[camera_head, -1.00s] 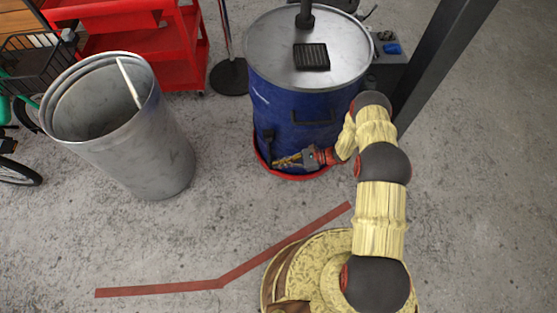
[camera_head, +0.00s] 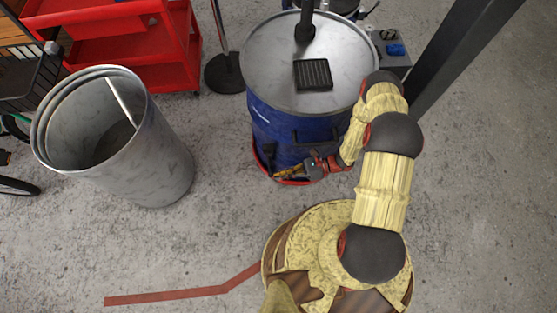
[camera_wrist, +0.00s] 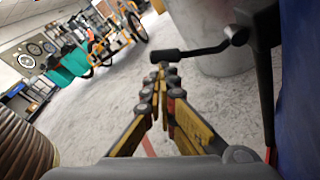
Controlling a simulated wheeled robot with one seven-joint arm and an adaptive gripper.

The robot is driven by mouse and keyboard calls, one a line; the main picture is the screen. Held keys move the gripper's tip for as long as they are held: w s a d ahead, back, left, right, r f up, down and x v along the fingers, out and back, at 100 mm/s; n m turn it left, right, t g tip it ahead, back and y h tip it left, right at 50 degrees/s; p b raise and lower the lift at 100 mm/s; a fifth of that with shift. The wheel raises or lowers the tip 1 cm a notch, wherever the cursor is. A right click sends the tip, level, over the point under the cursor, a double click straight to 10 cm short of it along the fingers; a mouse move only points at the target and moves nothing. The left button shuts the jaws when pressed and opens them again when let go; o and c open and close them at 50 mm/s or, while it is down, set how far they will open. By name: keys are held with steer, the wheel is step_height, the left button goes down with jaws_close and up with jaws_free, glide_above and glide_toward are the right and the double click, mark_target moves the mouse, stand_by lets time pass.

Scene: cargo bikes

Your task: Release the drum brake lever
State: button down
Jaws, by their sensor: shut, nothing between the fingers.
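The blue drum (camera_head: 290,128) with a grey metal lid stands upright in front of me. Its black brake lever (camera_wrist: 192,52) shows in the wrist view, sticking out leftward from a dark bracket (camera_wrist: 258,22) on the drum's side. In the head view the lever is small and dark and its exact pose is unclear. My gripper (camera_wrist: 165,72) is shut and empty, its fingertips close under the lever's free end; I cannot tell whether they touch. In the head view my gripper (camera_head: 280,176) is low at the drum's front left.
A grey metal bin (camera_head: 120,150) stands left of the drum. A red cart (camera_head: 125,45) is behind it, and a dark post (camera_head: 465,50) rises at the right. A black grille (camera_head: 313,74) lies on the drum lid. The floor between bin and drum is clear.

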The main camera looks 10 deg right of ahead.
steer(key=shift+w+r+p, duration=0.2)
steer(key=shift+r, duration=0.55)
steer(key=shift+w+r+p, duration=0.15)
steer(key=shift+r+p, duration=0.1)
steer(key=shift+r, duration=0.5)
steer(key=shift+w+r+p, duration=0.2)
steer(key=shift+r, duration=0.55)
steer(key=s+d, duration=0.1)
steer(key=d, duration=1)
steer(key=shift+s+d+f+p, duration=0.25)
steer(key=shift+s+p, duration=0.15)
steer(key=shift+f, duration=0.1)
